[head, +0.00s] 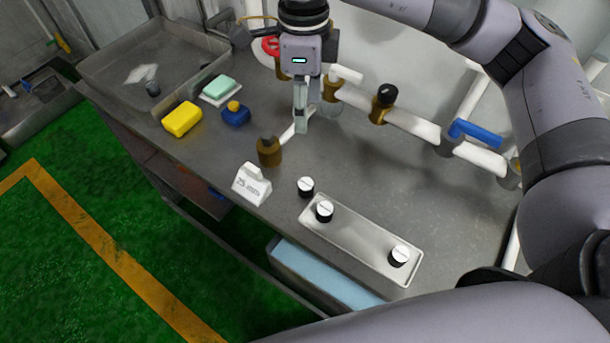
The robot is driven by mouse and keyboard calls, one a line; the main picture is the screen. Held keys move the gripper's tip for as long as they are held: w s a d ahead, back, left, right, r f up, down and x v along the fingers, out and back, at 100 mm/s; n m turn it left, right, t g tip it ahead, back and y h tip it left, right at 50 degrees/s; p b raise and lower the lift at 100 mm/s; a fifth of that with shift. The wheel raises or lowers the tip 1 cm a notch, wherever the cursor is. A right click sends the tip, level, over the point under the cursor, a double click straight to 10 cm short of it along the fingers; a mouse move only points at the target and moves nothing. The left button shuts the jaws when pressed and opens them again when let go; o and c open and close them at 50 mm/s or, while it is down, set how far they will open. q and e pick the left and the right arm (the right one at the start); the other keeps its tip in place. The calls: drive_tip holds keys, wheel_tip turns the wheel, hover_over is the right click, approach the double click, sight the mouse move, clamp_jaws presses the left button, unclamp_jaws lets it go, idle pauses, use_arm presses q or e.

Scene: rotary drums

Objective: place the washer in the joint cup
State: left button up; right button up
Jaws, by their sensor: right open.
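My right gripper (302,122) points down over the workbench, in front of the pipes. It is open, and I see nothing held between its fingers. A brass cup-shaped fitting (269,152), which looks like the joint cup, stands upright below and to the left of it, at the end of a short white pipe. The gripper is apart from the cup. I cannot make out a washer: it may be hidden or too small to tell. My left gripper is not in view.
A metal tray (345,244) holds two black cylinders with white tops; a third (306,187) stands beside it. A white sign (252,184) is near the front edge. A yellow sponge (182,119), a blue item (235,114) and a sink (105,62) are left. Valved pipes (415,126) run behind.

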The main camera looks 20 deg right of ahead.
wheel_tip(320, 180, down, 3)
drive_tip(key=s+b, duration=0.1)
drive_tip(key=b, duration=0.2)
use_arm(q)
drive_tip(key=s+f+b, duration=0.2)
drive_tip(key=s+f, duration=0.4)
use_arm(e)
drive_tip(key=p, duration=0.1)
hover_over(306, 184)
wheel_tip(306, 184, down, 6)
drive_tip(key=f+p, duration=0.1)
drive_tip(key=f, duration=0.3)
drive_tip(key=f+p, duration=0.1)
drive_tip(key=f, duration=0.3)
drive_tip(key=shift+a+f+p, duration=0.2)
drive_tip(key=shift+f+p, duration=0.05)
drive_tip(key=shift+p, duration=0.15)
drive_tip(key=shift+d+f+p, duration=0.1)
drive_tip(key=shift+f+p, duration=0.35)
drive_tip(key=shift+f, duration=0.05)
wheel_tip(306, 184, down, 4)
drive_tip(key=shift+d+r+p, duration=0.15)
drive_tip(key=shift+p, duration=0.75)
drive_tip(key=shift+f, duration=0.4)
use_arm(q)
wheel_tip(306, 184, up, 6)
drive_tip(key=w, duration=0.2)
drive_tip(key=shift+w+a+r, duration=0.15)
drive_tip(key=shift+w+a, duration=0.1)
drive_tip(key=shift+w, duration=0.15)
